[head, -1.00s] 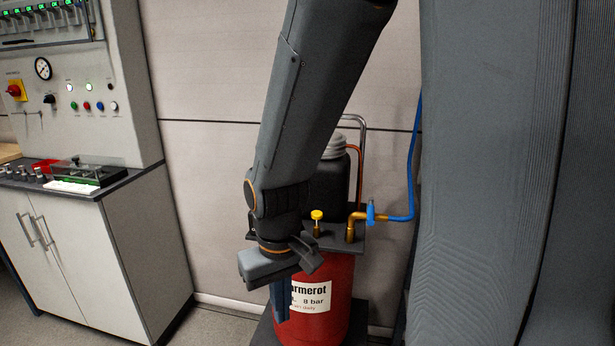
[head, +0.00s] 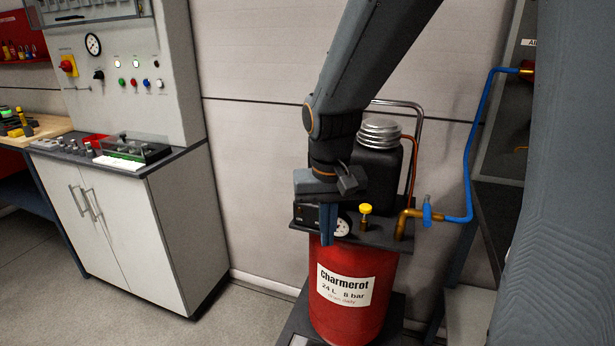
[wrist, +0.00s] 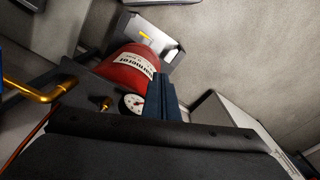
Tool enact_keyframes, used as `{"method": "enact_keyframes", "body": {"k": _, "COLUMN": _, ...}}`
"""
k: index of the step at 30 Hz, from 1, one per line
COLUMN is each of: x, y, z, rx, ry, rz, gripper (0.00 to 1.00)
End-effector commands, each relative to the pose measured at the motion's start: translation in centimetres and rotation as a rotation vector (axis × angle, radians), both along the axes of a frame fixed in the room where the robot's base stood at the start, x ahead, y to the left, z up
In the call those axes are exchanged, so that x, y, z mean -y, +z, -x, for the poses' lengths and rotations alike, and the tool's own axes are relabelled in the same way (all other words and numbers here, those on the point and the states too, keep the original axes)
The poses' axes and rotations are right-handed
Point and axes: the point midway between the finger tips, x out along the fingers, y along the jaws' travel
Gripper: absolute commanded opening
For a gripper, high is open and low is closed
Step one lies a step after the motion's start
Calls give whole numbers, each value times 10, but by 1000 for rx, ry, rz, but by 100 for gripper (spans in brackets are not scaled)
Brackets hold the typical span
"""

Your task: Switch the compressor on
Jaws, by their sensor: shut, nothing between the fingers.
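The compressor has a red tank (head: 345,312) labelled "Charmerot 24 L 8 bar", with a black motor body (head: 377,175) on its top plate. A black box (head: 304,217) with faint markings sits at the plate's left front. A round white gauge (head: 342,227) is beside it and shows in the wrist view (wrist: 131,104). A yellow knob (head: 365,209) stands right of the gauge. My gripper (head: 329,240) points down, shut and empty, in front of the box and gauge and partly hiding both. Whether it touches them I cannot tell. I cannot make out a switch.
A brass pipe with a blue valve (head: 427,211) joins a blue hose (head: 472,150) at the right. A white cabinet (head: 150,235) with a control panel (head: 125,75) stands at the left. Floor (head: 240,315) is clear between cabinet and compressor.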

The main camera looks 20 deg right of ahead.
Motion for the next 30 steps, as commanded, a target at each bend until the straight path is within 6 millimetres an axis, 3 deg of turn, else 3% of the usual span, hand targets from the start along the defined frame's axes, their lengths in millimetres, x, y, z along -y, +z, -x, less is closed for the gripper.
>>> {"method": "enact_keyframes", "body": {"k": 1, "x": -1, "y": 25, "z": -25, "rx": 21, "ry": -44, "rz": 7, "gripper": 0}}
{"method": "enact_keyframes", "body": {"k": 6, "x": -5, "y": 96, "z": -89, "rx": 76, "ry": -225, "rz": 28, "gripper": 0}}
{"method": "enact_keyframes", "body": {"k": 12, "x": -7, "y": 157, "z": -132, "rx": 128, "ry": -383, "rz": 42, "gripper": 0}}
{"method": "enact_keyframes", "body": {"k": 18, "x": -7, "y": 178, "z": -145, "rx": 146, "ry": -444, "rz": 44, "gripper": 0}}
{"method": "enact_keyframes", "body": {"k": 30, "x": -7, "y": 175, "z": -145, "rx": 146, "ry": -444, "rz": 45, "gripper": 0}}
